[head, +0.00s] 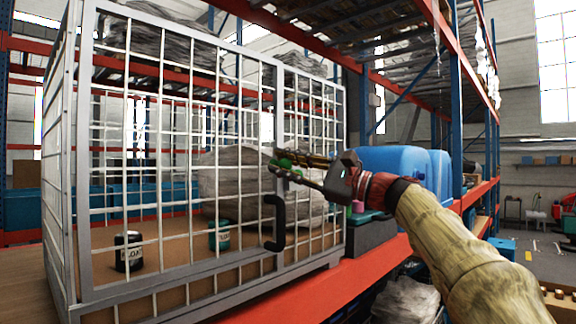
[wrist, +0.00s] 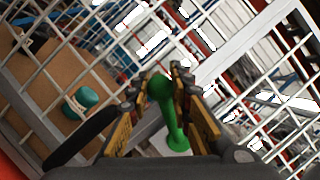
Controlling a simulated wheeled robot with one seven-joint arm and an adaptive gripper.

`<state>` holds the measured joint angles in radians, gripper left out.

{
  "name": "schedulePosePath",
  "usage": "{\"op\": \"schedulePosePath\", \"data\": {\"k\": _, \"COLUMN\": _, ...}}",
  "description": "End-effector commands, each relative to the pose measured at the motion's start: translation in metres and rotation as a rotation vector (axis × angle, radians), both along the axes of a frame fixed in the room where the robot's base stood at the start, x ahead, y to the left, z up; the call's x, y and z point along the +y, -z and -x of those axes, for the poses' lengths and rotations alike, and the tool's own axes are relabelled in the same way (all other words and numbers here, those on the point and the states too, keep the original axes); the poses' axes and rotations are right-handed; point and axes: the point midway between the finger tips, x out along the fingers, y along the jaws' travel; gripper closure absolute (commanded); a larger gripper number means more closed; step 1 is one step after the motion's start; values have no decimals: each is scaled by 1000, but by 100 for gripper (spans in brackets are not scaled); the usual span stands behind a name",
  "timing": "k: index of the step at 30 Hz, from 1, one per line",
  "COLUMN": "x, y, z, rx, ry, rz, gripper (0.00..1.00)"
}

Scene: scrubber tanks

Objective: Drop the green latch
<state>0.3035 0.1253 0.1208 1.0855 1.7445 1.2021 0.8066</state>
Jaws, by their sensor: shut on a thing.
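The green latch (wrist: 167,104) is a green lever with a rounded knob, on the front of a grey wire cage (head: 180,285). In the wrist view it stands between my two yellow-and-black fingers. My gripper (wrist: 168,92) is shut on the knob end of the latch; the lower end reaches down to a pale plate. In the head view my gripper (head: 278,163) is at the cage front, above a black curved handle (head: 274,222), and only a bit of green (head: 287,164) shows between the fingers.
Inside the cage stand a black can (head: 128,252) and a teal can (head: 219,236) on a brown board, with a wrapped grey bundle (head: 240,180) behind. Blue containers (head: 395,165) stand right of the cage on the orange rack. The aisle at the right is open.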

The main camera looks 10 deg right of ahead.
Motion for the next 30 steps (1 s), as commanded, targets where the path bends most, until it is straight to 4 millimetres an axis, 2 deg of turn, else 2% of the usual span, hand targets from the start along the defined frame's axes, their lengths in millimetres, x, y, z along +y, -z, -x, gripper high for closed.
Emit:
{"op": "schedulePosePath", "data": {"k": 1, "x": 1, "y": 10, "z": -2, "rx": -15, "ry": -3, "rz": 32, "gripper": 100}}
{"op": "schedulePosePath", "data": {"k": 12, "x": 4, "y": 29, "z": 1, "rx": -159, "ry": -2, "rz": 232, "gripper": 100}}
{"op": "schedulePosePath", "data": {"k": 30, "x": 4, "y": 38, "z": 1, "rx": -215, "ry": -3, "rz": 311, "gripper": 100}}
